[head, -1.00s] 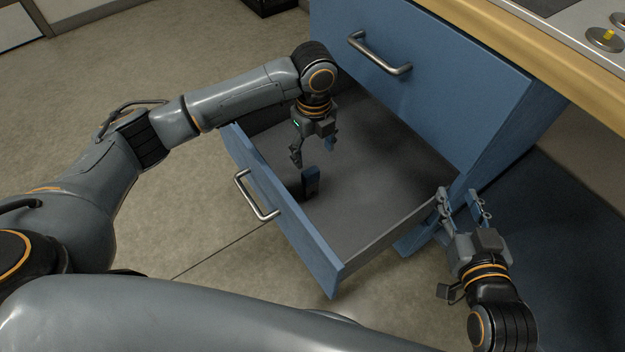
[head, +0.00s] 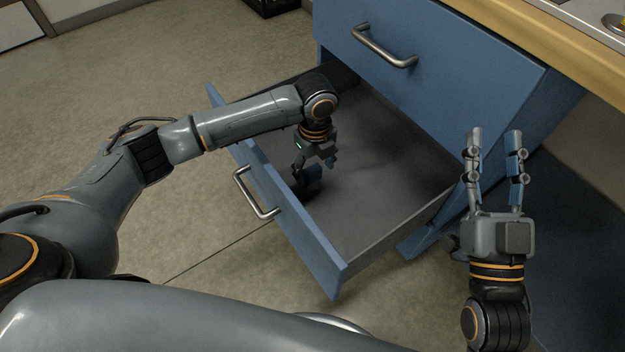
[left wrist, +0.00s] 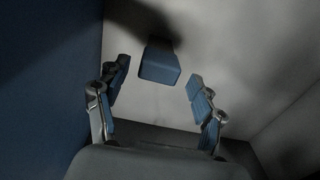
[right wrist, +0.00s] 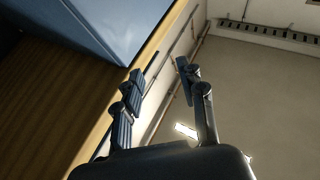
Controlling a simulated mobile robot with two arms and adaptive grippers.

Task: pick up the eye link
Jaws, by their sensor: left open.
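A small dark blue block, which I take to be the eye link (head: 313,175), stands in the open drawer near its front panel. In the left wrist view the block (left wrist: 160,67) shows ahead of the fingers, in the gap between them, and apart from both. My left gripper (head: 314,165) is open, points down into the drawer and is right at the block, hiding part of it in the head view. The block's lower end is in shadow. My right gripper (head: 497,135) is open and empty, fingers pointing up, to the right of the drawer.
The open blue drawer (head: 300,232) has a handle (head: 256,195) on its front and a grey, otherwise bare floor. Its walls stand close around my left gripper. The cabinet with another handled drawer front (head: 430,70) rises behind, under a wooden worktop edge.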

